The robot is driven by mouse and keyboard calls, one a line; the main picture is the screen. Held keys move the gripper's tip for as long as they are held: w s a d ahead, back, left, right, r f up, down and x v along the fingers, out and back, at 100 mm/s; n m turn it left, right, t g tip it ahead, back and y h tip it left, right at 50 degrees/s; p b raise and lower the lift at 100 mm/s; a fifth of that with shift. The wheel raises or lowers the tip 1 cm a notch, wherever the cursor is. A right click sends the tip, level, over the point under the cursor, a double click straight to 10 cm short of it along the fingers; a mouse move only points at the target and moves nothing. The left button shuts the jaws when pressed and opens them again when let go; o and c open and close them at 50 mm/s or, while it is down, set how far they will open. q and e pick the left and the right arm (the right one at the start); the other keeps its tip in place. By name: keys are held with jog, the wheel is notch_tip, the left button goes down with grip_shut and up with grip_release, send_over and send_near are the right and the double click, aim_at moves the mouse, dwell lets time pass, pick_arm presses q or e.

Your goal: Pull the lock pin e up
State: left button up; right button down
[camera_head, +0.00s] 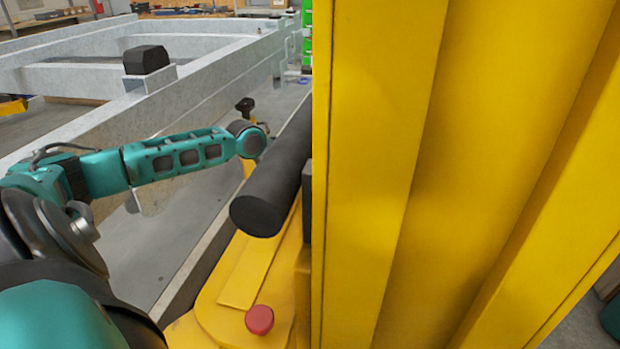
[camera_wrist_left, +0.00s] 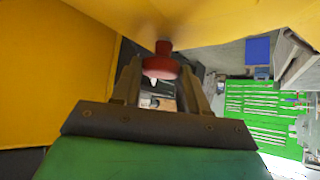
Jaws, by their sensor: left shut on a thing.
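A red knob (camera_wrist_left: 162,68) with a wide flange sticks out from a yellow surface in the left wrist view. I take it to be lock pin e, but no label shows. My left gripper (camera_wrist_left: 163,80) has its two dark fingers on either side of the knob and is shut on it. The exact contact is partly hidden by the fingers. In the head view my teal left arm reaches in from the left, and its gripper is hidden there. My right gripper is not in view.
The grey metal trailer frame (camera_head: 190,94) runs along the back left, with a black block (camera_head: 146,60) on it. A small black knob (camera_head: 245,104) stands near the arm. Yellow surfaces (camera_wrist_left: 55,60) are close around the gripper. A green rack (camera_wrist_left: 262,108) stands at the right.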

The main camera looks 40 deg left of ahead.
pick_arm(q)
jog(key=shift+w+r, duration=0.1)
jog(key=shift+r, duration=1.65)
grip_shut()
jog(key=o, duration=1.2)
grip_release()
jog(key=shift+o, duration=0.2)
jog(key=shift+s+a+r, duration=0.2)
jog(key=shift+s+r, duration=0.05)
jog(key=shift+s, duration=0.2)
jog(key=v, duration=1.2)
jog(key=shift+d, duration=0.1)
